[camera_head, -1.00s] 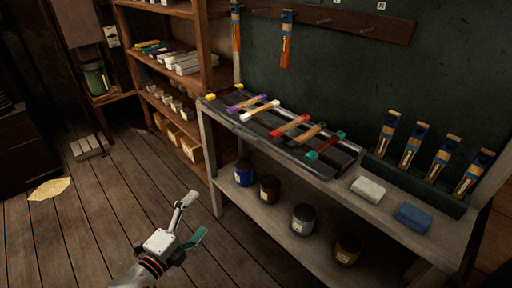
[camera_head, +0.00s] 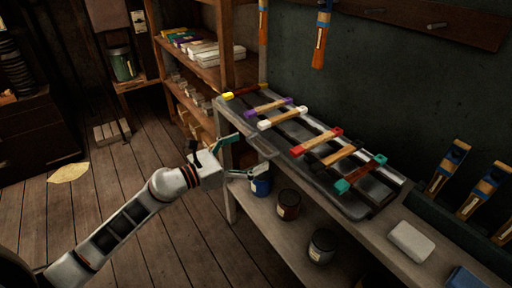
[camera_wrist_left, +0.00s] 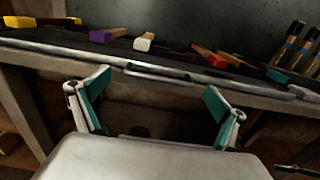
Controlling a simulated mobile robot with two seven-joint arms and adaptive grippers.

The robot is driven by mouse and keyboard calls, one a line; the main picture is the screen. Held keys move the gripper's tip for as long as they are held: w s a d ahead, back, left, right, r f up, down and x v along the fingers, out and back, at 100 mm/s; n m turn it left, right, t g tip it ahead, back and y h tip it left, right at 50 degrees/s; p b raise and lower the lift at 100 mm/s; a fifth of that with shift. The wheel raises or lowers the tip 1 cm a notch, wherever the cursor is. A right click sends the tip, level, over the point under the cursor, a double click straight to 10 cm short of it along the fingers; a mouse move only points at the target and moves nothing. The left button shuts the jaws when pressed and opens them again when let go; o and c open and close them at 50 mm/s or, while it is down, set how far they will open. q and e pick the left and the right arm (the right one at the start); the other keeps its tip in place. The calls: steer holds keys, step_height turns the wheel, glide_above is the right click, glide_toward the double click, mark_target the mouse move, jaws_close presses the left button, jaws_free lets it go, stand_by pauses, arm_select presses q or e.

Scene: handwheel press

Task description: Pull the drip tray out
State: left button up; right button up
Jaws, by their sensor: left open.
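The drip tray (camera_head: 308,176) is a long, dark, shallow tray on the bench top, with several colour-ended wooden-handled tools lying across it. A grey bar-like handle (camera_head: 262,147) stands out from its front edge. In the left wrist view the tray's front rim (camera_wrist_left: 215,78) runs across the picture, with the handle (camera_wrist_left: 155,73) near the middle. My left gripper (camera_head: 238,157) is open and empty in front of the bench, just short of the handle. In the wrist view its two teal-padded fingers (camera_wrist_left: 158,90) are spread either side of the handle, below it.
Jars, including a dark red one (camera_head: 288,204), stand on the bench's lower shelf. A white block (camera_head: 411,241) and brushes (camera_head: 447,168) are at the right. A wooden shelf unit (camera_head: 190,65) stands at the back left.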

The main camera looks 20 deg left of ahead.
arm_select(q)
steer(key=shift+x, duration=1.2)
